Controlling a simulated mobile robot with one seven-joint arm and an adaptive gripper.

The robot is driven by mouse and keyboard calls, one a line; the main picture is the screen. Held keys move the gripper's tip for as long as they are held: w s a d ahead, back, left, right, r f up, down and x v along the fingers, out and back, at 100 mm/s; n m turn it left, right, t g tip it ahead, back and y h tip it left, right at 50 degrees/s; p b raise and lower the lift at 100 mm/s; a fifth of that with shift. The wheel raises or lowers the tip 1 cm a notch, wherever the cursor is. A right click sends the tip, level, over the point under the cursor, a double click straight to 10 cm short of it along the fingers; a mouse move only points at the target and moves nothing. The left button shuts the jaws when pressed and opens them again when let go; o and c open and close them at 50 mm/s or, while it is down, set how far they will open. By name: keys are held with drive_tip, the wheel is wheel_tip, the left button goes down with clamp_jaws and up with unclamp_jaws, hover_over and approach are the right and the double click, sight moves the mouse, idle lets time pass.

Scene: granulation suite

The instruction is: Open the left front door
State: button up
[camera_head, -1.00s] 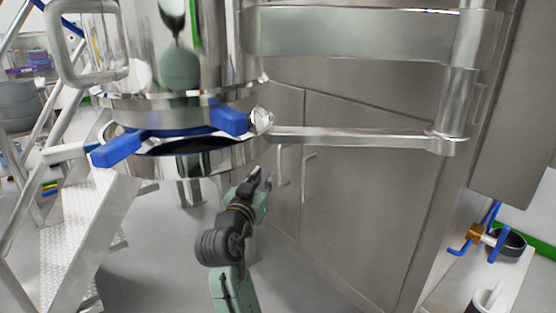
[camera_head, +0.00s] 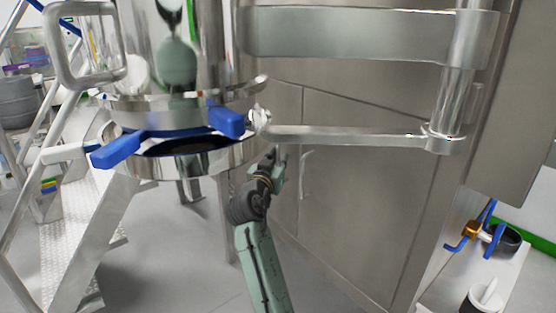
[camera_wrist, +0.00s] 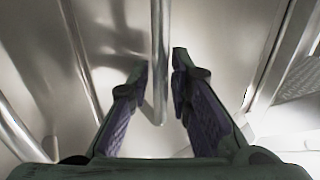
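The grey metal cabinet has a left front door (camera_head: 287,215) and a right front door (camera_head: 350,215), split by a vertical seam. In the head view my gripper (camera_head: 276,158) is up at the left door, where it hides that door's handle. In the wrist view a vertical metal bar handle (camera_wrist: 160,60) runs between the two fingers of my gripper (camera_wrist: 160,66). The fingers are apart, with small gaps visible on both sides of the bar. The left door looks closed.
The right door's handle (camera_head: 305,175) is just right of my gripper. A steel vessel with blue clamps (camera_head: 118,150) hangs close above left, with a metal support arm (camera_head: 350,135) across the cabinet. Metal steps (camera_head: 95,240) stand at left. Grey floor (camera_head: 190,260) is open below.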

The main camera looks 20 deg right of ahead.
drive_tip(key=shift+c, duration=0.5)
clamp_jaws()
